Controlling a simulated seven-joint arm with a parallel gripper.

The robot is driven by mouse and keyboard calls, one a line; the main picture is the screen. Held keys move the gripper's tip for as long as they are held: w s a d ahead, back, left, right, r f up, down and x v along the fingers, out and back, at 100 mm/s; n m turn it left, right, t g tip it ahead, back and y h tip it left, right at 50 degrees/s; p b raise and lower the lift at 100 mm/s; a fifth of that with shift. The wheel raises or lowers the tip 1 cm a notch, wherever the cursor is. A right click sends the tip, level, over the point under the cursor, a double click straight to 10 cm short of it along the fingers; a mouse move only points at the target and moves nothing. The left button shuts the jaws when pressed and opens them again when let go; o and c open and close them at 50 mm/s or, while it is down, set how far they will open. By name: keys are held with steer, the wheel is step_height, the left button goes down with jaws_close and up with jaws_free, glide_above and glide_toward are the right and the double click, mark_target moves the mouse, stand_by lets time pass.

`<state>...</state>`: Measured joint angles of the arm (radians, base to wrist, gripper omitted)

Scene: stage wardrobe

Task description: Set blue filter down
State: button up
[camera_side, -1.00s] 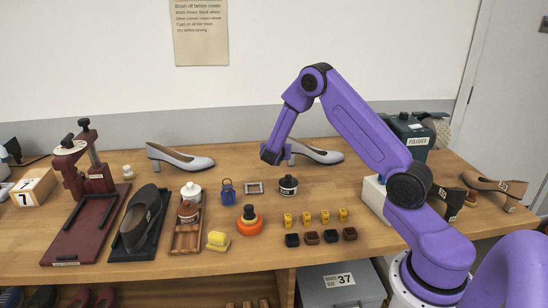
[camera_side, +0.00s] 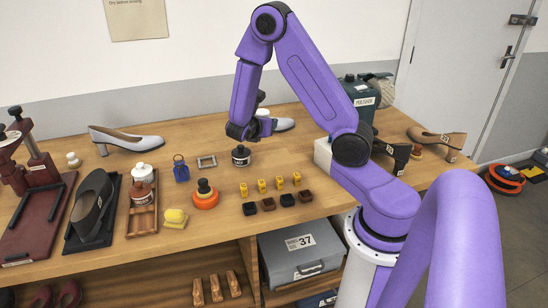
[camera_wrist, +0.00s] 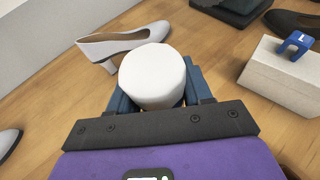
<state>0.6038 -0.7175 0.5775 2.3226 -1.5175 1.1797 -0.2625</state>
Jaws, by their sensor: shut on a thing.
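My gripper (camera_wrist: 155,95) is shut on a white round thing (camera_wrist: 152,77), whose pale top fills the space between its blue fingers. In the side view my gripper (camera_side: 262,125) hangs above the table behind a dark labelled jar (camera_side: 240,156), and the held thing shows only as a small pale patch. Nothing in view is plainly a blue filter. A small blue item with a loop handle (camera_side: 181,169) stands on the table left of the jar. A blue piece marked L (camera_wrist: 295,45) sits on a white block (camera_wrist: 283,75) in the wrist view.
A grey shoe (camera_wrist: 118,45) lies beyond the held thing. Yellow (camera_side: 262,186) and dark (camera_side: 268,204) small blocks stand in rows in front. An orange-based pot (camera_side: 205,197) and a small metal frame (camera_side: 207,161) are nearby. Bare wood shows around the frame and the jar.

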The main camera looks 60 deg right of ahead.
steer(key=s+a+m+g+y, duration=0.25)
steer(key=s+m+g, duration=0.6)
steer(key=s, duration=0.65)
glide_above(282, 161)
steer(key=shift+n+g+h, duration=0.25)
steer(key=shift+g, duration=0.1)
steer(key=f, duration=0.8)
steer(key=shift+s+a+f, duration=0.2)
steer(key=shift+s+f, duration=0.1)
steer(key=shift+w+d+f, duration=0.1)
steer(key=shift+w+f, duration=0.05)
steer(key=shift+f, duration=0.05)
steer(key=shift+w+f, duration=0.1)
steer(key=shift+f, duration=1.55)
steer(key=o, duration=1.1)
steer(key=shift+f, duration=0.15)
steer(key=shift+c, duration=0.2)
